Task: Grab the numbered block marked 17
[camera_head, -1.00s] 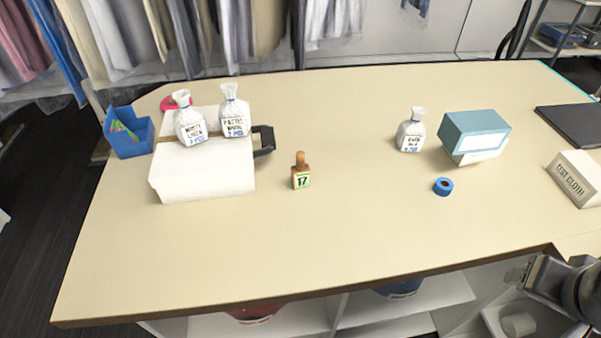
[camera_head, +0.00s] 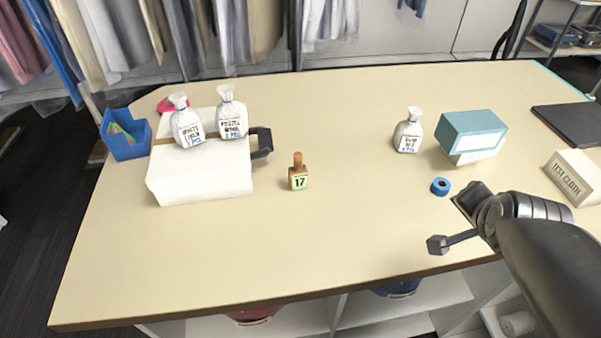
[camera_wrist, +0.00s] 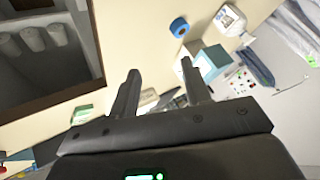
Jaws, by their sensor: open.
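The block marked 17 (camera_head: 299,178) stands upright near the middle of the table, with a brown wooden knob on top and a green-edged number label. My gripper (camera_head: 450,222) is over the table's front right part, well to the right of the block, and is open and empty. In the wrist view my gripper (camera_wrist: 160,82) shows two spread dark fingers with nothing between them. I cannot make out the block in the wrist view.
A white box (camera_head: 200,170) carrying two white bags stands left of the block, beside a blue bin (camera_head: 126,135). A blue tape roll (camera_head: 441,186), a white bag (camera_head: 408,132) and a teal box (camera_head: 471,136) are to the right. The table between block and gripper is clear.

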